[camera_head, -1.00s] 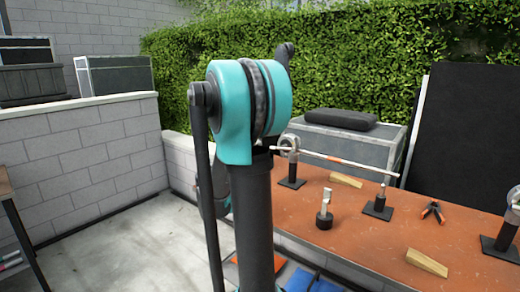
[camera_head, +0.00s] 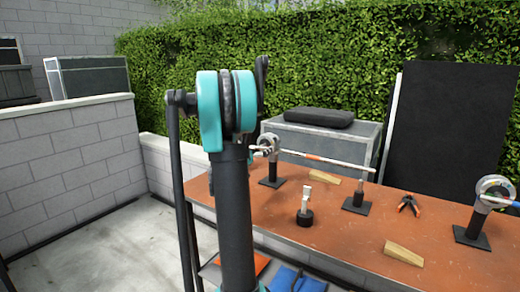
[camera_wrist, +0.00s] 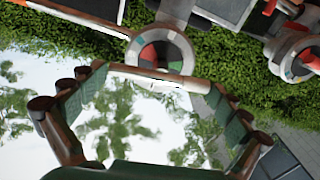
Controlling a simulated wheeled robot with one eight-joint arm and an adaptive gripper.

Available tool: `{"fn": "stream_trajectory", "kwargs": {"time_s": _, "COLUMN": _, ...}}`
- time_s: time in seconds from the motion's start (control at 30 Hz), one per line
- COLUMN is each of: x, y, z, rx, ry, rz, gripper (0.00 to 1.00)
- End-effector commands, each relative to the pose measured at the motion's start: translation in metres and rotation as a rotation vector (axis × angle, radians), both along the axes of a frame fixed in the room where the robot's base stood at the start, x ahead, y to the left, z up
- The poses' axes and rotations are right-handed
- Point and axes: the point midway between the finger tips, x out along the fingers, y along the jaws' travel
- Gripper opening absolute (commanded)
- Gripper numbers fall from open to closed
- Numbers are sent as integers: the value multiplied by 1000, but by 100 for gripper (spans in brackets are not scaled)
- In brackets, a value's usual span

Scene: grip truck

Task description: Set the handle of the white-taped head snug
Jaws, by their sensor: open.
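Two ring-shaped heads stand on black posts on the orange-brown table. The left head (camera_head: 268,147) carries a long pale rod (camera_head: 340,163) with an orange band, reaching right to a small post. The right head (camera_head: 495,190) has a pale rod leaving the frame. I cannot tell which head has white tape. In the wrist view, picture upside down, one head (camera_wrist: 160,52) shows red and dark segments, with a pale bar (camera_wrist: 160,76) across its lower edge. My gripper (camera_wrist: 156,82) is open; its fingertips appear near both ends of that bar. Contact is unclear. My arm hides the gripper in the head view.
A grey case (camera_head: 335,145) and a dark panel (camera_head: 450,130) stand behind. Bare table lies between the upright tool and front wedge.

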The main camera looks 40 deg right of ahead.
Motion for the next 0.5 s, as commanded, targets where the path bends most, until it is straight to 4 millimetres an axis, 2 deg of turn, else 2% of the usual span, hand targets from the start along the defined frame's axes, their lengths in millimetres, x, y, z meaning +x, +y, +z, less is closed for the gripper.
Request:
{"fn": "stream_trajectory", "kwargs": {"time_s": 0.17, "x": 4, "y": -10, "z": 0, "rx": 0, "ry": 0, "rz": 1, "gripper": 100}}
{"fn": "stream_trajectory", "kwargs": {"time_s": 0.43, "x": 5, "y": -10, "z": 0, "rx": 0, "ry": 0, "rz": 1, "gripper": 100}}
{"fn": "stream_trajectory", "kwargs": {"time_s": 0.5, "x": 4, "y": -10, "z": 0, "rx": 0, "ry": 0, "rz": 1, "gripper": 93}}
